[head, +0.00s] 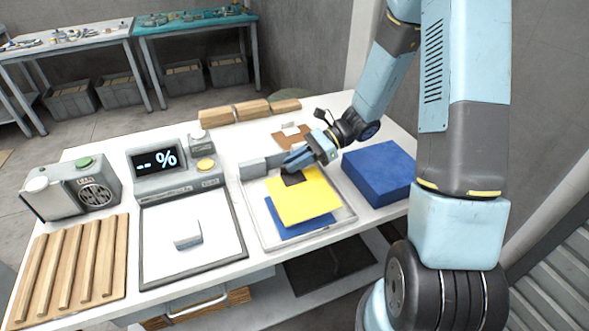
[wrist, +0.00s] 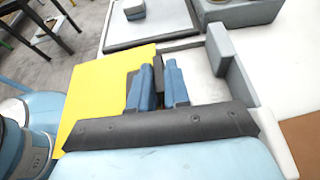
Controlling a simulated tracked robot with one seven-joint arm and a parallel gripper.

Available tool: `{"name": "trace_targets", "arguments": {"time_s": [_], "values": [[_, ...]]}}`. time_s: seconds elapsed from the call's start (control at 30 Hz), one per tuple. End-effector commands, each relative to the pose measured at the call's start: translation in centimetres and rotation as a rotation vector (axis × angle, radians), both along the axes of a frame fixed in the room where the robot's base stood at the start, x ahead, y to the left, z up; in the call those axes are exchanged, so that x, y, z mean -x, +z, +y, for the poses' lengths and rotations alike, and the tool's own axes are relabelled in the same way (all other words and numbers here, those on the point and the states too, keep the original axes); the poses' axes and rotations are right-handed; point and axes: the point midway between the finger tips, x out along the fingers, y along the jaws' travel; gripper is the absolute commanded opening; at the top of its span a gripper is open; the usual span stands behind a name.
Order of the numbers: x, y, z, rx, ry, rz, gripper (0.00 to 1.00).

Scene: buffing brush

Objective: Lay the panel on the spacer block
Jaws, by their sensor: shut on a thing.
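The yellow panel (head: 305,200) is a flat square sheet with a dark patch (head: 293,178) at its back edge. It overlaps a blue sheet (head: 300,226) in a shallow tray; I cannot tell how much gap lies between them. My gripper (head: 290,166) is at the panel's back edge, shut on its dark part. In the wrist view my two blue fingers (wrist: 158,88) close on a dark piece beside the yellow panel (wrist: 95,95). A small pale block (head: 187,235), possibly the spacer block, sits on the framed white pad (head: 165,262), left of the tray; it also shows in the wrist view (wrist: 134,9).
The tray (head: 343,213) has grey blocks (head: 252,168) at its back left. A large blue block (head: 380,170) stands right of it. A percent display (head: 157,160) stands behind the pad; a grey device (head: 75,190) and slatted wooden rack (head: 70,270) are at the left.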

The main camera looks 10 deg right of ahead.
Motion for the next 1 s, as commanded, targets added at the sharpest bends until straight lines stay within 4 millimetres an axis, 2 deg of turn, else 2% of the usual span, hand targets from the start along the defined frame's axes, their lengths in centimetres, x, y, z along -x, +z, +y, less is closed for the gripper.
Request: {"name": "trace_targets", "arguments": {"time_s": [0.3,0.6,0.63,0.87,1.0], "values": [[0.0,-3.2,0.4,0.0,0.006,0.003,0.0],[0.1,-3.4,0.4,0.0,0.007,0.001,0.0],[0.1,-3.3,0.4,0.0,0.007,0.001,0.19],[0.1,-3.3,0.4,0.0,0.007,0.001,0.41],[0.0,-3.3,0.4,0.0,0.007,0.001,0.42]]}}
